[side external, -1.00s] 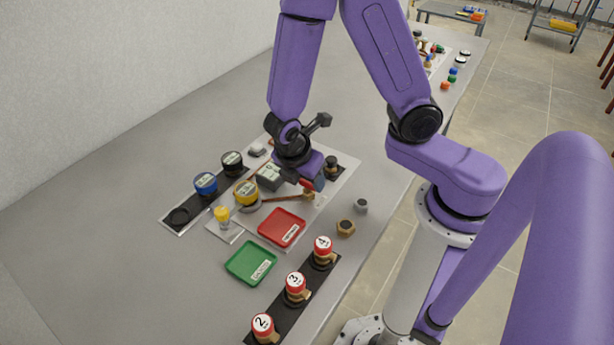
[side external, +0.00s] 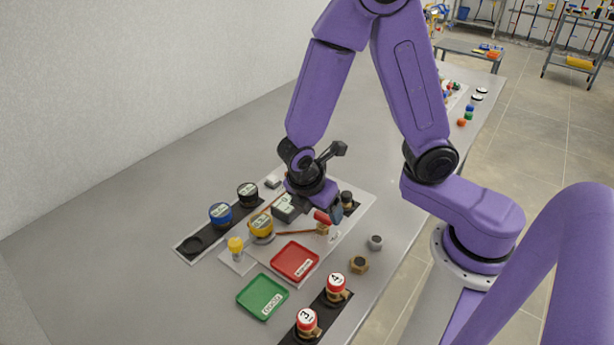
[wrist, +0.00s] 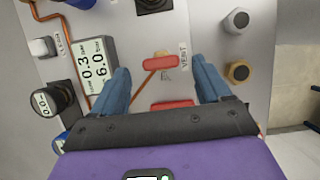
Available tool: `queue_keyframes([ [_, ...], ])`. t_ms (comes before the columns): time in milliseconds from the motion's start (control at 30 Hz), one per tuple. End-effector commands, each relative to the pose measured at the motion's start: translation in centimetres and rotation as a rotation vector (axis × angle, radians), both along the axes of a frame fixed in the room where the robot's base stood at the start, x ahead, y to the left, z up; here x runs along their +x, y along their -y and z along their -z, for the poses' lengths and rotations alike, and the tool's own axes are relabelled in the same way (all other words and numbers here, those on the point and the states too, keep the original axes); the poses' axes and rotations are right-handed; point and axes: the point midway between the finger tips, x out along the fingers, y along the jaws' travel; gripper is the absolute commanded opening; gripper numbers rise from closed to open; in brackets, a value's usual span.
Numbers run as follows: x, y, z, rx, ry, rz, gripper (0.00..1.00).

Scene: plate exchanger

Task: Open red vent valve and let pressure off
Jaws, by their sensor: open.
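The red vent valve handle (side external: 322,217) sits on a brass body on the pale panel, at the end of a copper pipe. In the wrist view the red handle (wrist: 160,62) lies crosswise beside the VENT label (wrist: 184,55). My gripper (side external: 336,213) is close to the valve. In the wrist view its two blue fingers (wrist: 163,78) are spread wide, one on either side of the handle's line, with gaps on both sides. The handle appears a little ahead of the fingertips, and the jaws are empty. A display (wrist: 97,70) reads 0.3 and 6.0 bar.
A red tray (side external: 275,263) and a green tray (side external: 240,297) lie in front of the panel. Yellow (side external: 261,224), blue (side external: 220,212) and black round parts stand left. Two hex fittings (side external: 358,264) sit right of the trays. Red numbered valves (side external: 336,284) stand at the front.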

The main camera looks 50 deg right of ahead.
Motion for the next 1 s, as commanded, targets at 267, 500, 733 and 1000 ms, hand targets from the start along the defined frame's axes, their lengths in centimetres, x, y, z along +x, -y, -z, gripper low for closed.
queue_keyframes([
  [267, 0.1, -1.9, -4.3, 0.006, 0.006, -0.001, 0.77],
  [500, 0.0, -3.7, -8.7, 0.008, 0.004, -0.004, 0.77],
  [733, -0.1, -5.2, -12.2, 0.005, 0.002, -0.004, 0.77],
  [1000, -0.1, -5.8, -13.9, 0.002, -0.001, -0.003, 0.77],
])
